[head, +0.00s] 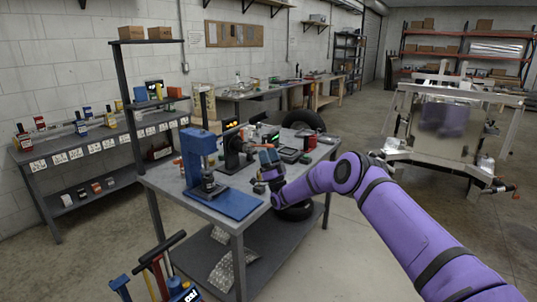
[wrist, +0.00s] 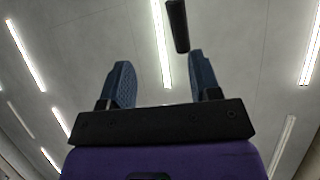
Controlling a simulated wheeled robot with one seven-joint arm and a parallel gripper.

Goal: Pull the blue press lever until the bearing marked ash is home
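The blue press (head: 198,155) stands upright on a blue base plate (head: 235,204) at the near left of the workbench. A dark fixture (head: 207,189) sits under its ram. I cannot make out the lever clearly, nor the bearing or any ash mark. My gripper (head: 268,165) is over the bench, to the right of the press and apart from its body. In the wrist view my gripper (wrist: 160,82) is open, its blue fingers wide apart with nothing between them. A dark bar (wrist: 177,26) hangs beyond the fingertips; I cannot tell if it is the lever's grip.
The workbench (head: 258,229) also holds a dark machine (head: 236,150) behind the press and small boxes at the far right. A labelled shelf rack (head: 90,150) stands to the left. Tools with red and black handles (head: 160,265) stand in front. Open floor lies to the right.

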